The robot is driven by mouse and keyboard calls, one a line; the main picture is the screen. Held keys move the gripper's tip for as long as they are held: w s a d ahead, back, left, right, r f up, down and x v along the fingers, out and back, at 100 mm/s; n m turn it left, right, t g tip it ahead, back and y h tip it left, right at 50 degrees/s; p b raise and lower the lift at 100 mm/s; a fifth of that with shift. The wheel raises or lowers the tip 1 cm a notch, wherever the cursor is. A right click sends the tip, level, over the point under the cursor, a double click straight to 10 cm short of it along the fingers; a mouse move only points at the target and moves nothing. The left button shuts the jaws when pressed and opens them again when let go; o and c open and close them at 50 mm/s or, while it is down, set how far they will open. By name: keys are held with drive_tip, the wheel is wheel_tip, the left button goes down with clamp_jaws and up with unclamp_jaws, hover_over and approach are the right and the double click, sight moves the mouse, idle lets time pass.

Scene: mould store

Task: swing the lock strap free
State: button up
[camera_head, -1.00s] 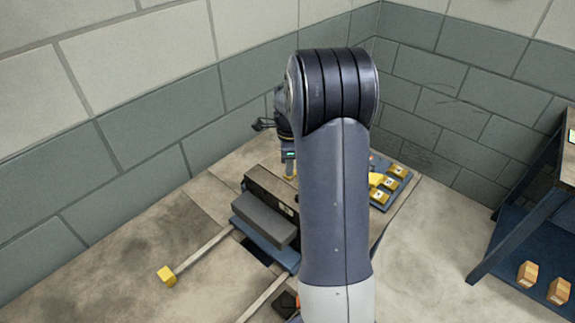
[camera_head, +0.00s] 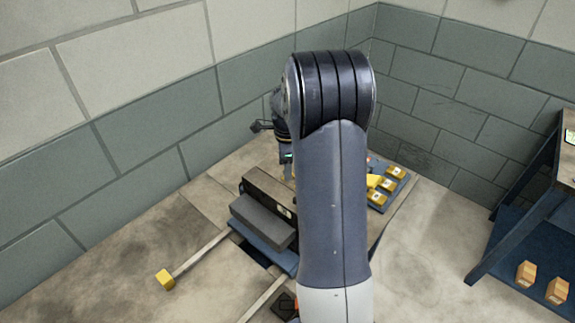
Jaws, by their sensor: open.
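The mould stands on the bench left of my arm, as a dark brown upright plate (camera_head: 262,191) with a grey block (camera_head: 262,221) in front of it. A small pale label (camera_head: 285,212) shows on the brown plate. My gripper (camera_head: 287,179) points down just behind the plate's top edge, near its right end. Its fingertips are mostly hidden by the plate and my arm, and I cannot tell whether they touch anything. I cannot make out the lock strap; it may be hidden behind the plate or my arm.
A rail with a yellow end block (camera_head: 165,279) runs out to the front left, and a second rail (camera_head: 266,299) lies nearer. A blue tray (camera_head: 387,203) with several yellow blocks is at the right. A rack (camera_head: 519,215) with small boxes stands far right. Walls close the left and back.

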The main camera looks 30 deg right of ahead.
wheel_tip(320, 180, up, 11)
drive_tip(key=b, duration=0.1)
idle(0.3)
drive_tip(key=shift+f, duration=0.2)
wheel_tip(320, 180, down, 11)
drive_tip(key=shift+r+p, duration=0.1)
drive_tip(key=shift+p, duration=0.45)
drive_tip(key=shift+s+a+r, duration=0.1)
drive_tip(key=shift+a, duration=0.1)
drive_tip(key=shift+d, duration=0.1)
